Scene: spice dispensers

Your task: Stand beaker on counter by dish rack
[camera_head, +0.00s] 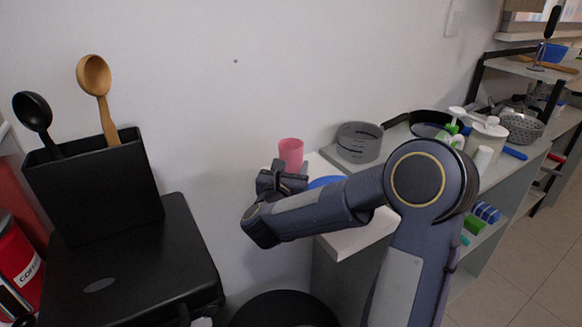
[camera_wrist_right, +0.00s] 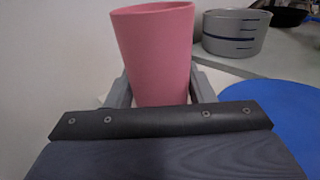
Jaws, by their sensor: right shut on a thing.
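A pink beaker (camera_head: 291,152) is upright between the fingers of my right gripper (camera_head: 284,176), near the left end of the white counter (camera_head: 362,236). In the right wrist view the beaker (camera_wrist_right: 156,50) fills the space between the two fingers (camera_wrist_right: 157,92), and the gripper is shut on it. Whether its base touches the counter is hidden by the gripper. My left gripper is not in view.
A blue round item (camera_head: 326,182) lies on the counter beside the beaker. A black pan (camera_head: 430,122), bottles and a colander (camera_head: 521,127) stand farther right. A black box with spoons (camera_head: 95,190) is at the left.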

